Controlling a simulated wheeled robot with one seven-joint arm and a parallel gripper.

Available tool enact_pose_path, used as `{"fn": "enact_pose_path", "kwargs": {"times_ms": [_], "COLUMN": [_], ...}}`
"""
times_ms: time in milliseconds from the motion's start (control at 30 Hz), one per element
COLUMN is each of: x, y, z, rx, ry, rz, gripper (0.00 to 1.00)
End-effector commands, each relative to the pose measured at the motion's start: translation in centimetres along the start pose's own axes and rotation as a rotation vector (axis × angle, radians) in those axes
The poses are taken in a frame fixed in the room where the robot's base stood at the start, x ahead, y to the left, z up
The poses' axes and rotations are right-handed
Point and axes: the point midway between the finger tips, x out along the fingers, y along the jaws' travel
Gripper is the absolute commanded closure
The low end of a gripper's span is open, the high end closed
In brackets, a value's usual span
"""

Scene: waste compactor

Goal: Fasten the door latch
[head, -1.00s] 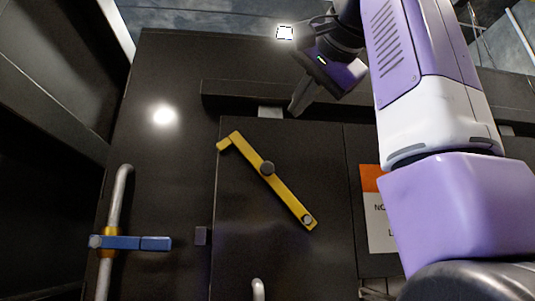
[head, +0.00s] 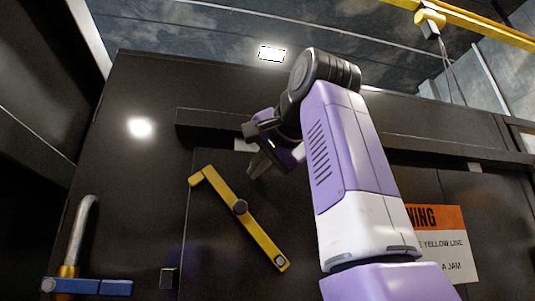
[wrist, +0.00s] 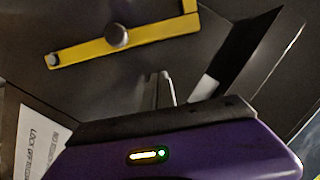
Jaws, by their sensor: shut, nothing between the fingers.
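The door latch is a yellow bar (head: 220,185) on a dark door panel (head: 215,245). My gripper (head: 254,170) is shut and empty, above and slightly right of the knob in the head view. In the wrist view its closed fingers (wrist: 160,88) point toward the panel, apart from the bar in the picture. Contact with the bar is not visible.
A dark ledge (head: 205,125) runs above the door. A curved grey pipe handle (head: 78,235) with a blue lever (head: 88,286) is at lower left. A small dark block (head: 168,278) sits between lever and door. A warning sign (head: 440,240) is right of my arm.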

Motion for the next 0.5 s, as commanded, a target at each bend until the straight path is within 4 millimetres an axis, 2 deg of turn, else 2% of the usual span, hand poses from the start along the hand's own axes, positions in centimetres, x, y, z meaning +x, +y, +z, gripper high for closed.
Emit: {"fn": "enact_pose_path", "kwargs": {"times_ms": [67,100,300,500], "x": [1.3,1.4,1.8,1.9], "y": [-0.2,-0.1,0.0,0.0], "z": [0.2,1.1,3.3,3.9], "rx": [-0.001,-0.003,-0.002,-0.001], "ry": [-0.002,-0.002,0.0,0.001], "rz": [0.001,0.0,0.0,-0.001], "gripper": [1.0,1.0,1.0,1.0]}}
